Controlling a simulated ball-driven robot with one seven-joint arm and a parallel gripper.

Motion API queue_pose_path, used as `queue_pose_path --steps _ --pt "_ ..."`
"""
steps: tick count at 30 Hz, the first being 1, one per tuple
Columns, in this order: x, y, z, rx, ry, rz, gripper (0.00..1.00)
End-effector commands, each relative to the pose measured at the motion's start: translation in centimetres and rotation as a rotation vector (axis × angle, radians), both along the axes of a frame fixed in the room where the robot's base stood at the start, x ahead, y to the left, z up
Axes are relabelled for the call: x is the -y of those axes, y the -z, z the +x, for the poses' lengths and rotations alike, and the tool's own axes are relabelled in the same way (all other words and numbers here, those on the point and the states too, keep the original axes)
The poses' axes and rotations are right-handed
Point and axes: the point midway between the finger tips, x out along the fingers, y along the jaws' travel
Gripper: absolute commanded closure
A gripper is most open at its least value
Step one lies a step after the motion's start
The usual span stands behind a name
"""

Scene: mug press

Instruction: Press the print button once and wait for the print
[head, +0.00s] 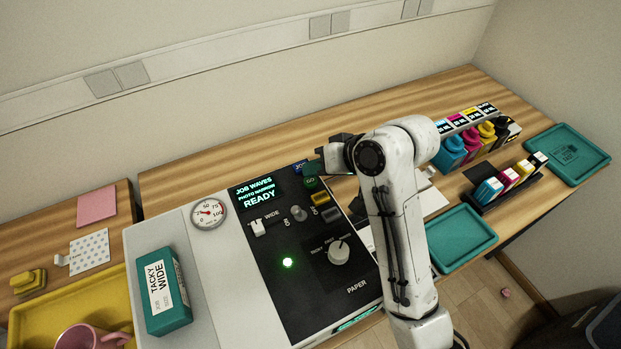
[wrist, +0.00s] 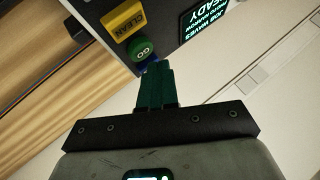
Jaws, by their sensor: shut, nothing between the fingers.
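The printer's black control panel (head: 285,300) has a round green button marked GO (head: 310,182); no button labelled print is readable. The GO button also shows in the wrist view (wrist: 143,50). A blue JOB button (head: 299,167) sits just behind it, mostly hidden in the wrist view by the fingertips. The display (head: 254,192) reads JOB WAVES, PHOTO NARROW, READY. My gripper (wrist: 155,68) is shut and empty, its dark green fingertips at the edge of the GO button, over the blue button's side. I cannot tell whether they touch either one.
A yellow CLEAN button (wrist: 125,20) is beside GO. The panel also holds a WIDE switch (head: 257,228), a grey knob (head: 339,252) and a lit green lamp (head: 288,263). A teal TACKY WIDE box (head: 165,290) lies left. Ink bottles (head: 470,145) stand right.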

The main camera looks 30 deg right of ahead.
Motion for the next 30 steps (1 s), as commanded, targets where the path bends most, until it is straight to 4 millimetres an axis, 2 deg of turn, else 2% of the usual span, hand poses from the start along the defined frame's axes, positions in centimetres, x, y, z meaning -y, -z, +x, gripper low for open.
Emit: queue_pose_path --steps 11,30 --pt "0.0 0.8 0.0 -0.001 0.000 0.001 1.00" --pt "0.0 1.1 0.0 -0.001 -0.001 0.000 1.00"
